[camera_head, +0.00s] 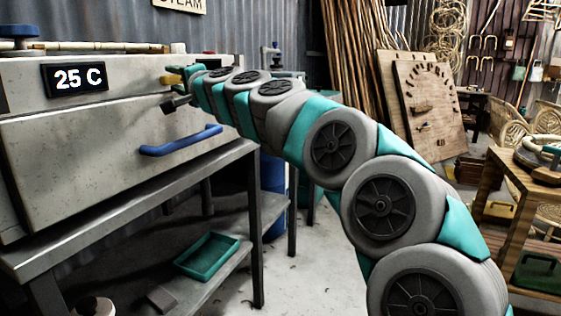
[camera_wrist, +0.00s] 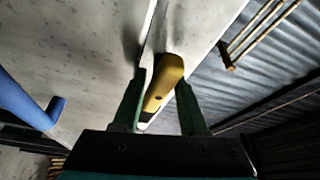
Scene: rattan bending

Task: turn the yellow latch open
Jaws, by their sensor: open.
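The yellow latch (camera_wrist: 164,84) is on the steam box's face, beside a seam, in the wrist view. It sits between the two fingers of my gripper (camera_wrist: 160,98), which is open around it. I cannot tell whether a finger touches it. In the head view a bit of the yellow latch (camera_head: 171,79) shows at the end of my arm, and my gripper (camera_head: 172,88) is there at the box's right end, mostly hidden by the arm.
The grey steam box (camera_head: 60,150) has a blue handle (camera_head: 181,141) and a display (camera_head: 76,78) reading 25 C. It stands on a metal table (camera_head: 130,205) with a teal tray (camera_head: 207,254) on its lower shelf. A wooden bench (camera_head: 530,175) stands at right.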

